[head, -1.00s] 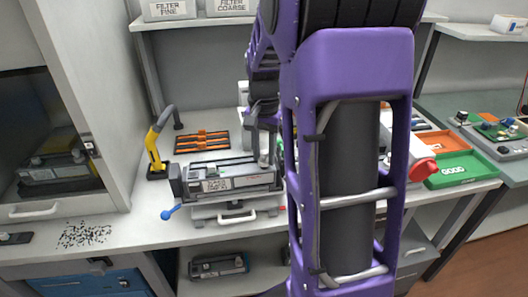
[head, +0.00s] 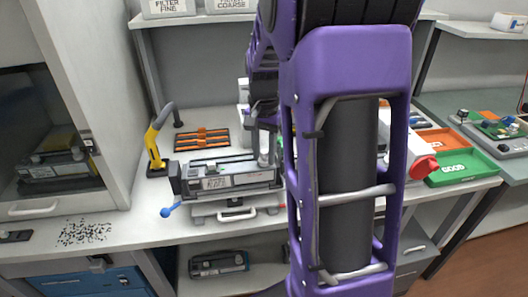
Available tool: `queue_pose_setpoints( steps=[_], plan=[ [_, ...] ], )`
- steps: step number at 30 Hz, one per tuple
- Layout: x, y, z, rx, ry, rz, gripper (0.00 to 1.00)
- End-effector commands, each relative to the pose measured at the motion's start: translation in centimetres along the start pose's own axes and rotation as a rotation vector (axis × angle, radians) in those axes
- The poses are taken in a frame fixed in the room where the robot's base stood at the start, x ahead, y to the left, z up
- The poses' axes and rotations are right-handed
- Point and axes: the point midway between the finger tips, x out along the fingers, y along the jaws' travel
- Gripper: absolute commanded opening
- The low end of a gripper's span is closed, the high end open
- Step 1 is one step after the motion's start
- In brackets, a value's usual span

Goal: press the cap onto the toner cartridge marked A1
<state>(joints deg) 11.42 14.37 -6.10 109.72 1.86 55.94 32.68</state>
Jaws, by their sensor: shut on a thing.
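A grey toner cartridge (head: 228,169) lies lengthwise in a holder on the bench. The holder has a dark block at its left end and a blue-knobbed lever (head: 168,211). A white label (head: 216,183) is on the front, its print too small to read surely. My gripper (head: 263,132) is at the cartridge's right end, partly hidden by my purple arm. It is shut on a small grey piece (head: 264,153), seemingly the cap, upright at that end. I cannot tell whether this piece touches the cartridge.
A yellow-handled tool (head: 154,148) stands behind left. An orange and black rack (head: 202,140) lies behind the holder. Another cartridge (head: 219,264) sits on the lower shelf. A green GOOD tray (head: 462,168) is at right. Black specks (head: 84,232) lie on the left bench.

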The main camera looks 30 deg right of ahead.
Motion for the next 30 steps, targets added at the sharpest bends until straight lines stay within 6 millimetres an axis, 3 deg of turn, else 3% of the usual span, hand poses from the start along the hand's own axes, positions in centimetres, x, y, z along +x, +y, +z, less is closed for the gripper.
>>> queue_pose_setpoints(
  steps=[12, 13, 18, 24, 27, 30],
  plan=[
    [0.25, 0.01, 0.02, 0.0, 0.0, 0.0, 0.0],
    [0.25, 0.0, 0.02, 0.0, 0.0, 0.0, 0.41],
    [0.25, 0.0, 0.02, 0.0, 0.0, 0.0, 0.71],
    [0.25, 0.0, 0.02, 0.0, 0.0, 0.0, 0.72],
    [0.25, 0.0, 0.02, 0.0, 0.0, 0.0, 0.86],
    [0.25, 0.0, 0.02, 0.0, 0.0, 0.0, 0.87]
  ],
)
